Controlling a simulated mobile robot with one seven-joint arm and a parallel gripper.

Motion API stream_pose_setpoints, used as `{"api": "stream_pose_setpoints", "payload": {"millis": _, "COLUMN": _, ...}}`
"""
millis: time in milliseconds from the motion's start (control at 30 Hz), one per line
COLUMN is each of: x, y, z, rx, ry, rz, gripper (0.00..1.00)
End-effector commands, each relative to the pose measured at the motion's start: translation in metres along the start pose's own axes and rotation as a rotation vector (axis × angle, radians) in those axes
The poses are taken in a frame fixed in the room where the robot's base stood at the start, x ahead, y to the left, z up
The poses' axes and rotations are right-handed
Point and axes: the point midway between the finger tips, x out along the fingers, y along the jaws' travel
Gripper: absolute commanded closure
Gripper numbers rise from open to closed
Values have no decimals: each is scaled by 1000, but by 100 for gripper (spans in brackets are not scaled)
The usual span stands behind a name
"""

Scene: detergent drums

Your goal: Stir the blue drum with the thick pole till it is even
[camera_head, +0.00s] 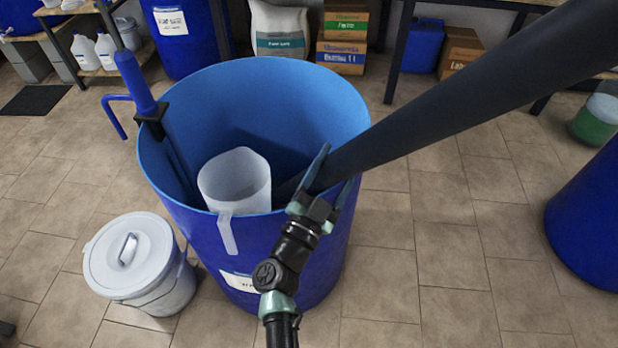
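The blue drum (330,262) stands open in the middle of the view. My gripper (322,182) is at its right rim, with its fingers around the thick dark pole (450,108). The pole slants from the upper right down into the drum, and its lower end is hidden behind the jug and rim. The fingers look closed against the pole. The drum's contents are not visible; only the light blue inner wall shows.
A translucent jug (235,182) hangs at the drum's near rim. A blue hand pump (136,85) is clamped at the left rim. A white lidded bucket (140,270) stands at left, another blue drum (590,225) at right. Floor on the right is mostly clear.

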Motion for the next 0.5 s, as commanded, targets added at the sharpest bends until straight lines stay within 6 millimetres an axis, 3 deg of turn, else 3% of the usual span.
{"api": "stream_pose_setpoints", "payload": {"millis": 500, "x": 5, "y": -9, "z": -9, "rx": 8, "ry": 11, "rz": -2, "gripper": 100}}
